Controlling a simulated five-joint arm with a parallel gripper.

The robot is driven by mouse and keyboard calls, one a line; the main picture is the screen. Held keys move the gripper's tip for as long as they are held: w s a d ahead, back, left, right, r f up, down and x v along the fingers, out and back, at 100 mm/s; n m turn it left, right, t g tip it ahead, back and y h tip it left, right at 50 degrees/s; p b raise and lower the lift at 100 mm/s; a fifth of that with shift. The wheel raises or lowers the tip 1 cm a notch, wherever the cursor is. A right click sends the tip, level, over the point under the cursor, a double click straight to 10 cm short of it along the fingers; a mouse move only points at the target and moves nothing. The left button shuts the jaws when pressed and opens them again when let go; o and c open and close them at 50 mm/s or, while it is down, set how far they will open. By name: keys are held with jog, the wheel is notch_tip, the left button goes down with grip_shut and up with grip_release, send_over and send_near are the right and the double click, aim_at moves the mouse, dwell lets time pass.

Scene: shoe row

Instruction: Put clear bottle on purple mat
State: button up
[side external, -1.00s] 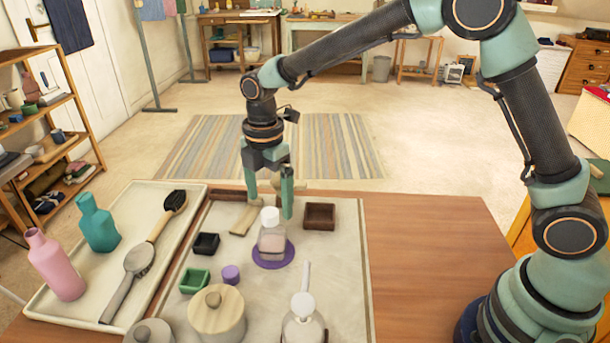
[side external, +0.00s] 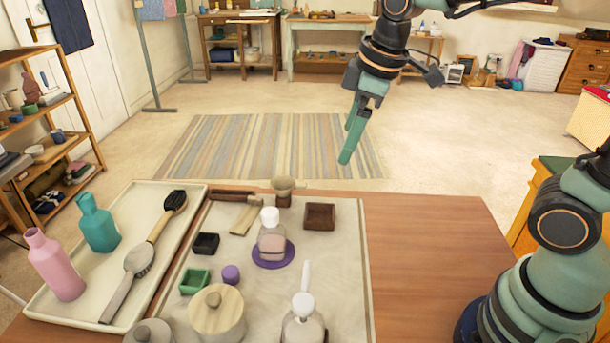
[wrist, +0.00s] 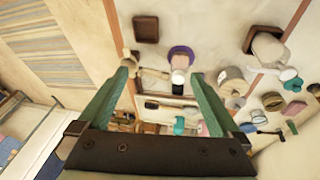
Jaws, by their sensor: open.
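The clear bottle (side external: 271,238) with a white cap and pinkish contents stands upright on the round purple mat (side external: 273,256) in the side view. The purple mat (wrist: 181,51) and the bottle's white cap (wrist: 179,77) also show in the wrist view. My gripper (side external: 347,145) is raised well above and behind the table's far edge, apart from the bottle. Its green fingers (wrist: 160,95) are spread with nothing between them in the wrist view.
A brown square tray (side external: 319,216), a small cup-like object (side external: 283,190), a black box (side external: 206,243), a green box (side external: 195,281), a wooden-lidded pot (side external: 217,312) and a pump bottle (side external: 303,322) surround the mat. A long tray (side external: 70,285) with bottles and brushes lies left. The table's right is clear.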

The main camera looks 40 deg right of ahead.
jog(key=s+d+m+t, duration=0.2)
jog(key=s+d+m, duration=0.2)
jog(key=s+m, duration=0.2)
jog(key=shift+s+d+f+m, duration=0.35)
jog(key=shift+f+m, duration=0.1)
jog(key=shift+m, duration=0.45)
dwell(0.4)
